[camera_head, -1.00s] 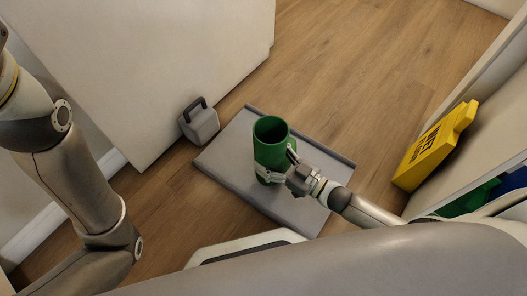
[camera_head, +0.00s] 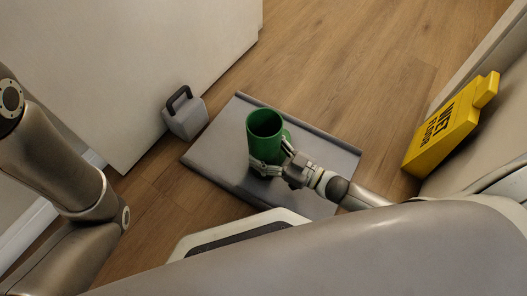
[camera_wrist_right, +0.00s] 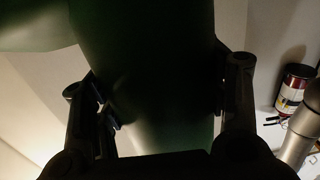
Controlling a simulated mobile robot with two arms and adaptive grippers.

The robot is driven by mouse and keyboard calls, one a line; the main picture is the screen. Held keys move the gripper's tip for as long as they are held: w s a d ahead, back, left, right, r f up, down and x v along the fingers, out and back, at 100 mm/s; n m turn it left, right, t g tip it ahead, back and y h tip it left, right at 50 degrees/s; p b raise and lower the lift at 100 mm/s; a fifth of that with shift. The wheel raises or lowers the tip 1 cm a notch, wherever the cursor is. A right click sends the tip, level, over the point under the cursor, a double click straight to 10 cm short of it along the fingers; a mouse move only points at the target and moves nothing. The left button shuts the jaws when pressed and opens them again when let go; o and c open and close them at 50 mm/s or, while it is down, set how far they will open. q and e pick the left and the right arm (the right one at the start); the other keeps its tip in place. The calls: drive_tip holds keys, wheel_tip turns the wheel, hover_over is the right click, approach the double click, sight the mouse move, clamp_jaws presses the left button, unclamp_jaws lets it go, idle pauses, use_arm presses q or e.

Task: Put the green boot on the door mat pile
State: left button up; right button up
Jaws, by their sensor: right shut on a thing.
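The green boot (camera_head: 264,132) is upright with its open top facing up, over the grey tray-like mat (camera_head: 215,160) on the floor. My right gripper (camera_head: 272,168) is shut on the boot's shaft from the lower right. In the right wrist view the dark green boot (camera_wrist_right: 150,80) fills the middle between the two fingers. I cannot tell whether the boot's sole touches the mat or hangs above it; its lower part is hidden by the gripper. My left gripper is out of view; only my left arm shows at the left edge.
A grey block with a dark handle (camera_head: 186,114) stands left of the mat by a white panel. A yellow wet-floor sign (camera_head: 448,128) leans at the right wall. A red and black can (camera_wrist_right: 295,88) shows in the right wrist view. Wooden floor behind the mat is clear.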

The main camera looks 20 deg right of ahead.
drive_tip(key=shift+r, duration=0.1)
drive_tip(key=o, duration=1.8)
drive_tip(key=shift+f, duration=0.2)
